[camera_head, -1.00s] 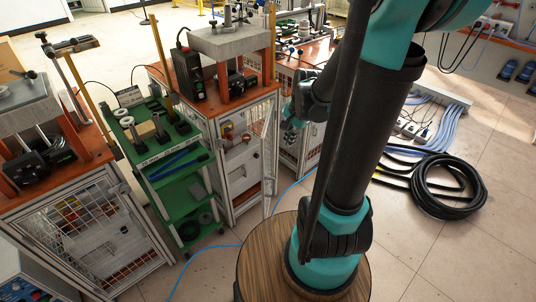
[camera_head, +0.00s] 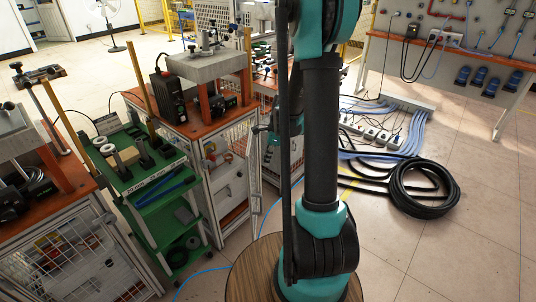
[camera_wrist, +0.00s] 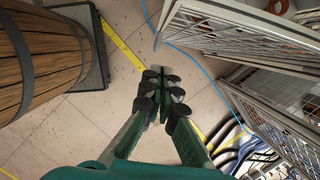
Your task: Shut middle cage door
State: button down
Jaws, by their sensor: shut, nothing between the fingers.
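The middle cage (camera_head: 212,203) is a pale-framed cabinet under an orange worktop, its front open to view. Its mesh door (camera_head: 255,196) stands swung outward, seen nearly edge-on in the head view. In the wrist view, the mesh panel at upper right (camera_wrist: 240,35) appears to be this door. My gripper (camera_wrist: 161,82) is shut and empty, with its fingertips just below the panel's near end in the picture. I see no clear contact. In the head view, my gripper is beside the door's upper right, partly hidden by my arm.
A green cart (camera_head: 165,210) stands left of the middle cage, and another mesh cage (camera_head: 70,250) is at far left. A second mesh panel (camera_wrist: 275,115) lies right of my gripper. A blue cable (camera_wrist: 205,68) crosses the floor. Black coiled hose (camera_head: 420,188) lies at right.

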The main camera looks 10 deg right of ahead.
jog(key=w+a+f, duration=0.1)
jog(key=a+f, duration=0.3)
jog(key=a, duration=0.1)
jog(key=shift+w+f, duration=0.2)
dwell(0.4)
